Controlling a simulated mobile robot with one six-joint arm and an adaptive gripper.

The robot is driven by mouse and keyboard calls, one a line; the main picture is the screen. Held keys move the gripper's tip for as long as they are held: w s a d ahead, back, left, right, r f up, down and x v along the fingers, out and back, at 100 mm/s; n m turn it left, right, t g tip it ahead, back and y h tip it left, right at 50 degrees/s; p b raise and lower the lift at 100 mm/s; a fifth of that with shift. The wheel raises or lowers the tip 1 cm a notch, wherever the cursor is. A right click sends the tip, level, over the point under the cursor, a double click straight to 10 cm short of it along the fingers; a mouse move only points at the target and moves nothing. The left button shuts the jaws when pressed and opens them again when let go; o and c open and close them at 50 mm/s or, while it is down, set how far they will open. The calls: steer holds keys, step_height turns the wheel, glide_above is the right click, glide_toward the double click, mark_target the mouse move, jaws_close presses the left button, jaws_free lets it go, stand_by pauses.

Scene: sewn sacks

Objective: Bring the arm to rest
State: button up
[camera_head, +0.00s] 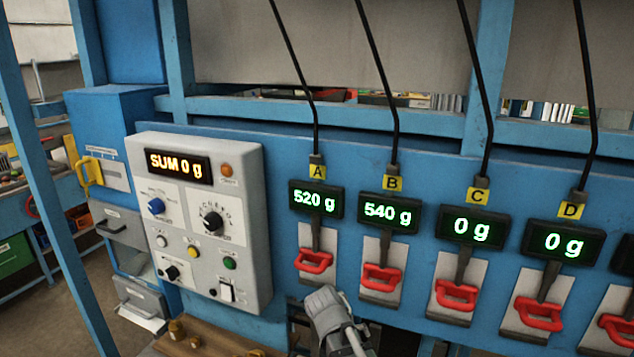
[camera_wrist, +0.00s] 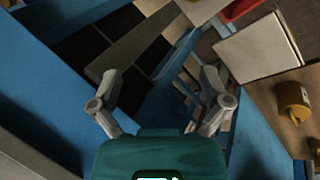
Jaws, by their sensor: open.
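My gripper (camera_wrist: 161,88) shows in the wrist view with its two grey fingers wide apart and nothing between them. Behind the fingers are a blue frame and dark panels. In the head view, a grey part of my arm (camera_head: 332,322) shows at the bottom middle, in front of the blue panel and below the displays. My gripper's fingertips cannot be made out there.
A grey control box (camera_head: 200,222) reads SUM 0 g. Displays A (camera_head: 316,199) and B (camera_head: 391,212) read 520 g and 540 g; C (camera_head: 474,226) and D (camera_head: 561,242) read 0 g. Red handles (camera_head: 314,261) hang below. Brass weights (camera_wrist: 292,102) sit on a wooden surface.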

steer(key=s+d+f+m+g+y+b, duration=0.2)
steer(key=s+d+f+m+y+b, duration=0.2)
steer(key=s+d+f+y, duration=0.1)
step_height(320, 180, down, 2)
steer(key=s+d, duration=0.1)
steer(key=d, duration=0.1)
steer(key=shift+d, duration=0.35)
steer(key=shift+s+f, duration=0.1)
jaws_close()
stand_by(1.2)
